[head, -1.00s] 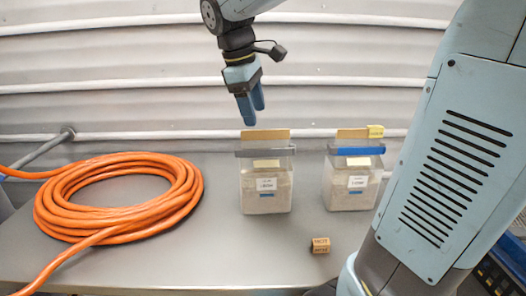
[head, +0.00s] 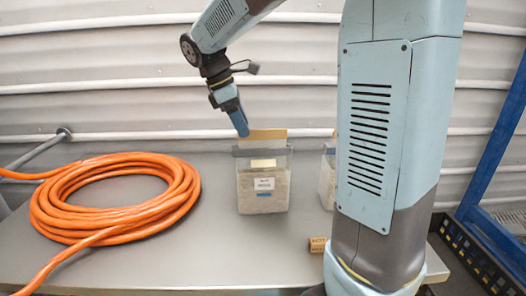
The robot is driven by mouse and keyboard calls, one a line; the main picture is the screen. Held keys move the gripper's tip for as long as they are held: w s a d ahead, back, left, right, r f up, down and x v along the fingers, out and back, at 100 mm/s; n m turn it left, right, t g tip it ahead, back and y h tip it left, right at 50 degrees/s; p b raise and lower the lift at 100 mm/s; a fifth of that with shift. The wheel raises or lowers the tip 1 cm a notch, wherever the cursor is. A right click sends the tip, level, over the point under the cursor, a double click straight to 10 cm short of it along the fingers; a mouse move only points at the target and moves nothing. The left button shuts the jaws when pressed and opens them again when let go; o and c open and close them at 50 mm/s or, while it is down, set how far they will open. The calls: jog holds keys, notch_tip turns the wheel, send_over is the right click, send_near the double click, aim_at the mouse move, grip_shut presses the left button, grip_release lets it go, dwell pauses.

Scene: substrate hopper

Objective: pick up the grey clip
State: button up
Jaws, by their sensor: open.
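The grey clip (head: 246,152) is a dark bar lying across the top of a clear bag-like container (head: 264,190) of pale material with a white label. A tan flap (head: 267,134) stands up above the clip. My gripper (head: 242,131) has blue fingers pointing down, just above the clip's left part and close to the flap. The fingers overlap in this view; they are open and hold nothing. Whether they touch the flap cannot be told.
A second container (head: 327,180) stands to the right, mostly hidden behind my arm. A small brown block (head: 317,245) lies in front on the grey table (head: 180,255). A coiled orange hose (head: 115,197) fills the left side. A black crate (head: 468,262) is at the right.

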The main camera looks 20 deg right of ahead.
aim_at(253, 143)
jog(key=shift+x, duration=3.6)
jog(key=shift+s+d, duration=0.1)
jog(key=shift+d, duration=0.05)
jog(key=c, duration=1.1)
jog(key=shift+r, duration=0.1)
jog(key=shift+c, duration=0.2)
notch_tip(253, 143, up, 17)
